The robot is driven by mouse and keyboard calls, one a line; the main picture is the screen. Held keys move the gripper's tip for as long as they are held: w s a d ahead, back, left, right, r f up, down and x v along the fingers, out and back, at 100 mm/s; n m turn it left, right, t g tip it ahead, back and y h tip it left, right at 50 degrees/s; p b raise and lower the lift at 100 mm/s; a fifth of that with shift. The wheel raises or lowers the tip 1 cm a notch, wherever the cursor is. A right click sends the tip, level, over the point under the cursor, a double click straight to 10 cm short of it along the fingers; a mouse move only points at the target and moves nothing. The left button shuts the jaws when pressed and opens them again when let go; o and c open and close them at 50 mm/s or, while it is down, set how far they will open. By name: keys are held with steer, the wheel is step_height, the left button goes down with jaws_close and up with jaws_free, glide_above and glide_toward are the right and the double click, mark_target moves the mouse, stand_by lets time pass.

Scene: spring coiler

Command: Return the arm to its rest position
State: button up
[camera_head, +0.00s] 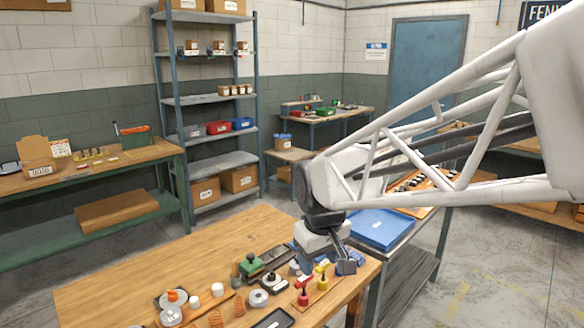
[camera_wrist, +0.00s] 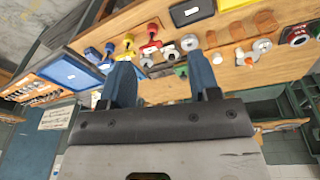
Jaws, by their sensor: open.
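My gripper (camera_head: 328,262) is at the end of my white lattice arm, which reaches in from the right in the head view. It is over the right end of the wooden workbench (camera_head: 190,255), close to the small parts there. In the wrist view my gripper (camera_wrist: 159,62) shows two blue-grey fingers spread well apart with nothing held between them. Red-knobbed (camera_head: 303,297) and yellow-knobbed (camera_head: 321,268) pieces stand just below and beside it in the head view. Whether a finger touches any of them cannot be told.
Orange coils (camera_head: 215,319), a grey ring (camera_head: 258,298) and a dark tray (camera_head: 272,318) lie on the bench front. A blue tray (camera_head: 381,229) is on a side table to the right. A shelf rack (camera_head: 205,100) stands behind. The bench's left part is clear.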

steer(key=s+d+f+m, duration=0.1)
steer(key=s+d+m, duration=0.2)
steer(key=s+d, duration=0.3)
steer(key=s+d+m, duration=0.3)
steer(key=s+d, duration=0.4)
steer(key=s, duration=0.6)
steer(key=shift+f+t, duration=0.35)
steer(key=shift+t, duration=0.05)
